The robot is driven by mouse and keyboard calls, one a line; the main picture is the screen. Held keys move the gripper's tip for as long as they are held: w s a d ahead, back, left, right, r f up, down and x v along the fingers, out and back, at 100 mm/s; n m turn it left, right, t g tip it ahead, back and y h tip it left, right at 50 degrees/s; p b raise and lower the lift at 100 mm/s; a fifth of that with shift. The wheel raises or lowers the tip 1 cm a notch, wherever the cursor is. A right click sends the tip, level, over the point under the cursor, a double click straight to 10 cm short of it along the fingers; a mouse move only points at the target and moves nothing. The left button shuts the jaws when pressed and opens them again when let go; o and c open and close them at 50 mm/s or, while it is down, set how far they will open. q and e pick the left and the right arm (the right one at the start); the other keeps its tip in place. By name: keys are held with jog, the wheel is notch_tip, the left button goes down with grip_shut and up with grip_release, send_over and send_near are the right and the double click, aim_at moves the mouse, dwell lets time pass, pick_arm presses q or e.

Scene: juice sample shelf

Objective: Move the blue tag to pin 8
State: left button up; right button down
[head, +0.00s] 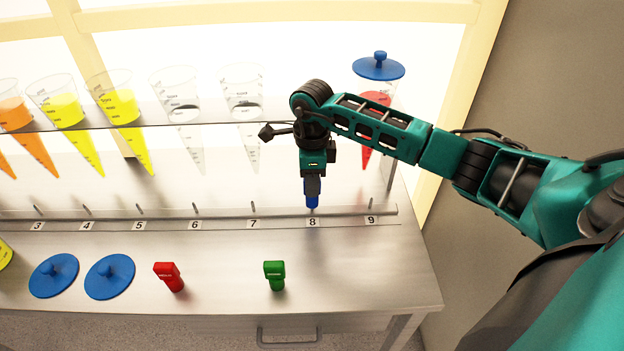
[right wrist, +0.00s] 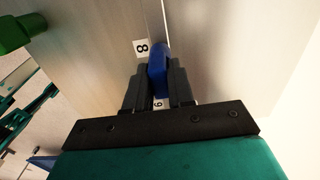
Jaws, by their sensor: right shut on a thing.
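The blue tag (head: 311,201) is held in my right gripper (head: 312,188), just above the label of pin 8 (head: 312,222) in the head view. In the right wrist view the blue tag (right wrist: 158,72) sits between the two dark fingers of the right gripper (right wrist: 158,85), beside the 8 label (right wrist: 141,48). The gripper is shut on it. Pin 8 itself is hidden behind the tag and gripper, so I cannot tell whether the tag touches it. My left gripper is not in view.
A red tag (head: 169,277) and a green tag (head: 274,275) stand on the metal bench. Two blue lids (head: 110,277) lie at left. Cones of juice hang in the shelf behind, including a red one (head: 368,150) with a blue lid (head: 379,68). The bench front right is clear.

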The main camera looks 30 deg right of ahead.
pick_arm(q)
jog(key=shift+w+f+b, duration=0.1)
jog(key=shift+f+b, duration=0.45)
jog(key=shift+b, duration=0.1)
pick_arm(e)
jog(key=shift+f, duration=0.7)
jog(key=c, duration=0.9)
grip_release()
notch_tip(320, 180, up, 3)
jog(key=shift+w+r, duration=0.1)
jog(key=shift+r, duration=0.1)
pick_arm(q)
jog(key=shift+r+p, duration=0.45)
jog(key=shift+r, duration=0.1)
pick_arm(e)
notch_tip(320, 180, up, 10)
jog(key=shift+f, duration=0.2)
